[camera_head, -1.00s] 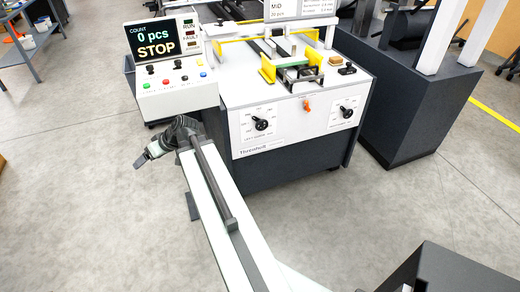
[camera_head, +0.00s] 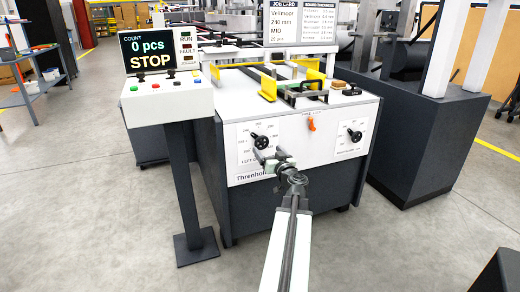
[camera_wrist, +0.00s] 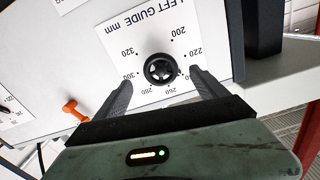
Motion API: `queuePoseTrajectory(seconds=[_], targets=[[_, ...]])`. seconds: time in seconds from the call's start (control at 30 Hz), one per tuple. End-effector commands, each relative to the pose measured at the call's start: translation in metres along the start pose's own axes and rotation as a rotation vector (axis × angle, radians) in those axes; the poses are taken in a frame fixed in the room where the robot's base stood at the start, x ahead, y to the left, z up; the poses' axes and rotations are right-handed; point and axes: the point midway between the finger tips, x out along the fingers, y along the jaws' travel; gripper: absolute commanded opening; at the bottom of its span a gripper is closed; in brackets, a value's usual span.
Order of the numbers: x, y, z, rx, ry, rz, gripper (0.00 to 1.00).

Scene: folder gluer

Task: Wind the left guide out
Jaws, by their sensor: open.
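The left guide handwheel is a black knob (camera_head: 260,141) on a white dial plate at the left of the machine's front panel. In the wrist view the knob (camera_wrist: 160,69) sits at the centre of a plate (camera_wrist: 110,48) marked "LEFT GUIDE mm", with numbers from 200 to 320 around it. My gripper (camera_wrist: 160,88) is open, with one finger on each side of the knob's lower edge. I cannot tell whether the fingers touch it. In the head view my gripper (camera_head: 266,160) is just below and in front of the knob. The yellow left guide (camera_head: 267,87) stands on the machine top.
A second black knob (camera_head: 354,135) is on the panel's right, with an orange lever (camera_head: 311,124) between. The control console (camera_head: 170,103) reads "0 pcs STOP" on a post at left. A dark cabinet (camera_head: 425,135) stands at right. The floor in front is clear.

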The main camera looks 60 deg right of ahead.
Motion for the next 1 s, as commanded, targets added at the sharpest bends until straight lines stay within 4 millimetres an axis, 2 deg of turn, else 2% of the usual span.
queuePoseTrajectory(seconds=[0.33, 0.43, 0.63, 0.67, 0.87, 0.9, 1.0], targets=[[0.063, 0.000, 0.000, 0.000, -0.002, -0.003, 0.82], [0.070, -0.001, 0.001, 0.000, -0.002, -0.003, 0.82], [0.069, -0.002, 0.001, 0.000, -0.002, -0.003, 0.82], [0.069, -0.002, 0.001, 0.000, -0.002, -0.003, 0.77], [0.069, -0.003, 0.001, 0.000, -0.002, -0.004, 0.21], [0.059, -0.016, 0.003, 0.000, -0.002, -0.007, 0.20], [0.068, -0.008, 0.002, 0.004, -0.002, -0.009, 0.20]])
